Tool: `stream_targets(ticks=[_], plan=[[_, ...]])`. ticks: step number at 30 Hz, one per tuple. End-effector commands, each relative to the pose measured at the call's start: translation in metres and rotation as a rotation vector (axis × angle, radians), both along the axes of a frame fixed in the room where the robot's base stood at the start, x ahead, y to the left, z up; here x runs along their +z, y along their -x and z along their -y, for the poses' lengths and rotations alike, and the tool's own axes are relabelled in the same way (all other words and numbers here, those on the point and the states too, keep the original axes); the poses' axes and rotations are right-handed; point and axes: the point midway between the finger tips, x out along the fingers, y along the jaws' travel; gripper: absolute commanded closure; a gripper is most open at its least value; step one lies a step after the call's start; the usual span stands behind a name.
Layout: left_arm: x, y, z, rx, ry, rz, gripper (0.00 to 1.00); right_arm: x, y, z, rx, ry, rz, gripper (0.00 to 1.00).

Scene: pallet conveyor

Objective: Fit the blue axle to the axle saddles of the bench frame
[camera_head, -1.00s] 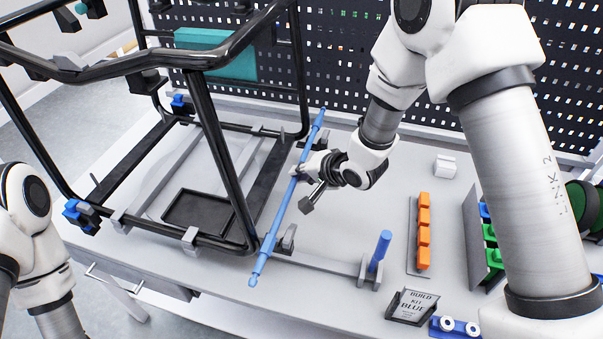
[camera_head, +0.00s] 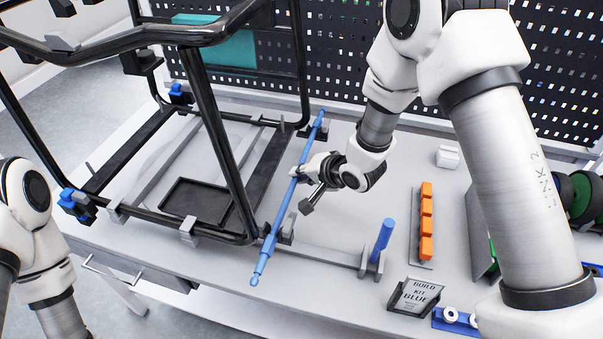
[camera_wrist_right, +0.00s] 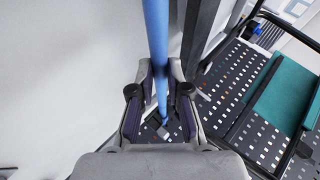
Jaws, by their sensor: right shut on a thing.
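The blue axle (camera_head: 284,207) is a long thin rod, slanting beside the right side of the black bench frame (camera_head: 220,137). My right gripper (camera_head: 302,174) is shut around the axle near its middle. The right wrist view shows the axle (camera_wrist_right: 156,40) running between the two fingers. The axle's near end extends past the frame's near right corner. Dark grey supports show beside the axle near the frame's near right corner (camera_head: 287,231). I cannot tell whether the axle touches them. Blue pieces (camera_head: 75,204) sit on the frame's left side. My left gripper is out of view; only its arm shows.
A short blue post (camera_head: 383,242) stands in a grey holder to the right. Orange blocks (camera_head: 426,222), a build-kit card (camera_head: 414,296) and a small white block (camera_head: 447,157) are on the bench (camera_head: 330,235). A perforated panel (camera_head: 345,50) stands behind.

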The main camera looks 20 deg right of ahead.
Motion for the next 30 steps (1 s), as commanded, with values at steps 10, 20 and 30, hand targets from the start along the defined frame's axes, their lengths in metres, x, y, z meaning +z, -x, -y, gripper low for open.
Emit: stream_targets(ticks=[10, 20, 30], plan=[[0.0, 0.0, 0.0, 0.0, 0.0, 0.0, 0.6, 0.002, -0.001, 0.0, 0.0, -0.002, 0.004, 0.81], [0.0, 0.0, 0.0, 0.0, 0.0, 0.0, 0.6, -0.001, 0.001, 0.0, 0.0, 0.0, -0.002, 0.55], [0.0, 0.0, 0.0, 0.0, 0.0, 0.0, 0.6, 0.034, 0.034, 0.017, -0.004, -0.004, 0.002, 0.55]])
